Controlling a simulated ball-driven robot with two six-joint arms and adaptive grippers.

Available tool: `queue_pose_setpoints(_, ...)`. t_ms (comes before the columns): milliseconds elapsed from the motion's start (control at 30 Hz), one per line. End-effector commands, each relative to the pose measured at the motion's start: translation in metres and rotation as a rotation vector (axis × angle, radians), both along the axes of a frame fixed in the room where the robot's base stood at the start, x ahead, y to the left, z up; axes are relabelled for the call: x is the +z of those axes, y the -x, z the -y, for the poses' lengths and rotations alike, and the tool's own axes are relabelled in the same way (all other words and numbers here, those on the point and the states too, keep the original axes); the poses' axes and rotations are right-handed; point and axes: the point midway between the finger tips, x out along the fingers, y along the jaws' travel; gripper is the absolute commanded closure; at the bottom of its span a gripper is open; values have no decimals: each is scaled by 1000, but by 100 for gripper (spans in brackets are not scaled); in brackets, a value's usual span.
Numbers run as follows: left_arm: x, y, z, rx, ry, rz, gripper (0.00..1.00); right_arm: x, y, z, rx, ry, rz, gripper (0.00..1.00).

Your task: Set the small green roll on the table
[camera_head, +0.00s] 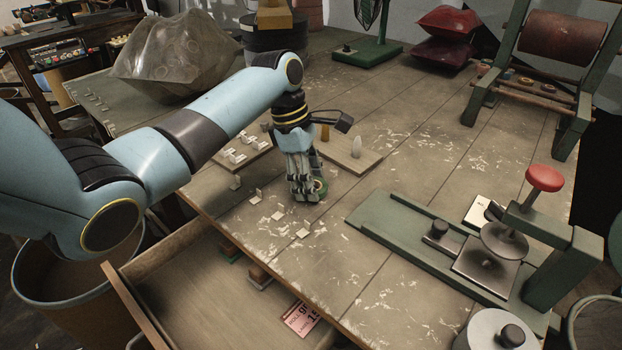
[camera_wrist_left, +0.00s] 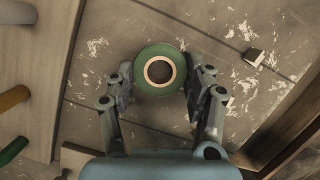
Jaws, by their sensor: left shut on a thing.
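The small green roll (camera_wrist_left: 159,54) shows in the left wrist view, with a pale ring around its dark centre hole. It sits between the fingertips of my left gripper (camera_wrist_left: 159,78), which is shut on it. In the head view my left gripper (camera_head: 308,188) points down at the table (camera_head: 370,225), and only a sliver of the green roll (camera_head: 320,186) shows beside the fingertips. The roll is at or just above the table top; I cannot tell whether it touches. My right gripper is not in view.
A wooden board with pegs (camera_head: 345,155) stands close behind the gripper. Small white pieces (camera_head: 278,215) lie near the front edge. An open drawer (camera_head: 205,300) is below that edge. A green press (camera_head: 450,245) with a red knob stands at right. The table between is clear.

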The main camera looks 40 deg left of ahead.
Motion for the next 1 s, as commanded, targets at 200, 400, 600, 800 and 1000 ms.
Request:
queue_pose_setpoints(200, -4, 0, 0, 0, 1, 0, 72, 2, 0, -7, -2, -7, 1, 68)
queue_pose_setpoints(400, -12, 1, 1, 1, 1, -4, 72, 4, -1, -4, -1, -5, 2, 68)
queue_pose_setpoints(600, -15, 3, 1, 2, 1, -6, 25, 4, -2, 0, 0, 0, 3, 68)
queue_pose_setpoints(800, -15, 3, 0, 1, -1, -7, 24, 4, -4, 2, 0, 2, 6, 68)
queue_pose_setpoints(1000, -10, 2, -1, 1, -3, -5, 24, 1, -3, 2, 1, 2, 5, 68)
